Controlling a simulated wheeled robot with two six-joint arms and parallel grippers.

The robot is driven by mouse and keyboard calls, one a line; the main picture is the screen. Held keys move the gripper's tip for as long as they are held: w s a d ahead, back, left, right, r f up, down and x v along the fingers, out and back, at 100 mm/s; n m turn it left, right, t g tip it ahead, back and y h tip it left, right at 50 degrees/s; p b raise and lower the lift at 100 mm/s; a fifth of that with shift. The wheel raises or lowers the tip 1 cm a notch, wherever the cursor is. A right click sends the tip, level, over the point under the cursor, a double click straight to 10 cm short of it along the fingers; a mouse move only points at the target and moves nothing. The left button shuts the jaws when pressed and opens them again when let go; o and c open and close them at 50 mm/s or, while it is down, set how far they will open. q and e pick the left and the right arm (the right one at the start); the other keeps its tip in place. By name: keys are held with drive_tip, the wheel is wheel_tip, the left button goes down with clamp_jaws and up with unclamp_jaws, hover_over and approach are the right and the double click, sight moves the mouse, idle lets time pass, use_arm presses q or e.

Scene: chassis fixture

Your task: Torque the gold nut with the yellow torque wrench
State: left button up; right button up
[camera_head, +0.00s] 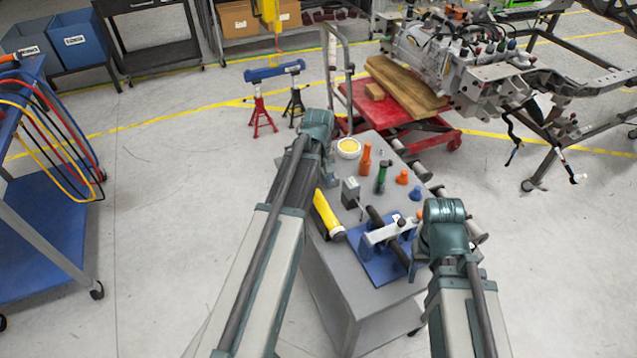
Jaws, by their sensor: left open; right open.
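A yellow tool-like piece (327,213) lies at the left edge of the grey cart top, beside my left arm. I cannot tell for sure whether it is the yellow torque wrench. A blue fixture plate (377,263) with a white bracket and a dark bar lies near the front of the cart. I cannot make out a gold nut; it is too small or hidden. My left arm reaches up over the cart's left side, and my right arm stands at its right front. Both grippers are hidden behind my arm links.
The grey cart (338,285) also holds a white bowl with yellow contents (348,147), an orange bottle (366,158), a green-handled tool (381,177) and small orange and blue pieces.

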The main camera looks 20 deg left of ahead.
sight(319, 196)
use_arm(q)
wheel_tip(319, 196, down, 8)
drive_tip(key=b, duration=0.7)
drive_tip(key=shift+r, duration=0.1)
use_arm(e)
wheel_tip(319, 196, down, 8)
drive_tip(key=shift+r, duration=0.1)
use_arm(q)
clamp_jaws()
idle(0.5)
drive_tip(key=shift+r, duration=0.1)
use_arm(e)
drive_tip(key=shift+r, duration=0.15)
use_arm(q)
drive_tip(key=shift+r+p, duration=3.45)
drive_tip(key=shift+p, duration=0.15)
use_arm(e)
wheel_tip(319, 196, up, 7)
use_arm(q)
drive_tip(key=shift+r, duration=0.2)
use_arm(e)
drive_tip(key=shift+r, duration=0.1)
